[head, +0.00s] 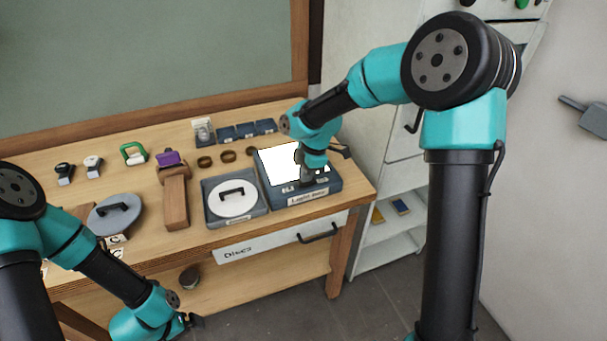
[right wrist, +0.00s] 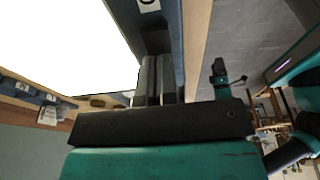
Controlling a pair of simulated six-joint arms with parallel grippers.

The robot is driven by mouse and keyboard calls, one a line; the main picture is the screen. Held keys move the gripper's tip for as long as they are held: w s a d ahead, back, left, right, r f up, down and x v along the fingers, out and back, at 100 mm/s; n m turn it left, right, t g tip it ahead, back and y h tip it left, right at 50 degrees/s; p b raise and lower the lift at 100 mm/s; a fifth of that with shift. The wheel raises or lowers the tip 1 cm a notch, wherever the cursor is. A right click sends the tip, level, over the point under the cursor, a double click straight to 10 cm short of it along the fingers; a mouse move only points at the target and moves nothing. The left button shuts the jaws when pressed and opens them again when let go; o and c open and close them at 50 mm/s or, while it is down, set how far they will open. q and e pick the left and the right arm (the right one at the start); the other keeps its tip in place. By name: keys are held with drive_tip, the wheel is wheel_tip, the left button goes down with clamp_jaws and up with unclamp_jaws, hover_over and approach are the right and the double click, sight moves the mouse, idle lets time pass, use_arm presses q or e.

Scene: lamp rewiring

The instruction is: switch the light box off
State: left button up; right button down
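The light box (head: 331,184) is a dark blue box at the right end of the bench, with a label on its front. Its panel (head: 276,166) glows bright white, and it also fills the left of the right wrist view (right wrist: 60,45). A small light-coloured part (head: 289,188) sits on its front strip; a similar marked part shows at the top of the wrist view (right wrist: 149,5). My right gripper (head: 307,181) points down over this front strip, its fingers (right wrist: 157,80) together and empty. Contact cannot be told. My left gripper (head: 192,321) hangs low before the bench; its fingers are unclear.
A wooden stand (head: 175,200), a grey disc (head: 114,214) and small parts lie further left. Small blue bins (head: 245,130) stand behind. A drawer (head: 280,240) is below, a white cabinet right.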

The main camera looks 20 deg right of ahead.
drive_tip(key=shift+s+d+f, duration=0.15)
drive_tip(key=shift+s+f, duration=0.05)
drive_tip(key=shift+f, duration=0.1)
drive_tip(key=d+v, duration=0.1)
drive_tip(key=v, duration=1.3)
drive_tip(key=shift+w, duration=0.25)
drive_tip(key=shift+r, duration=0.2)
drive_tip(key=shift+a+r+y, duration=0.25)
drive_tip(key=shift+r+y, duration=0.1)
drive_tip(key=shift+y, duration=0.45)
drive_tip(key=x, duration=1.4)
drive_tip(key=shift+s+d+f, duration=0.1)
drive_tip(key=shift+d+f, duration=0.1)
drive_tip(key=shift+d, duration=0.15)
drive_tip(key=shift+a, duration=0.1)
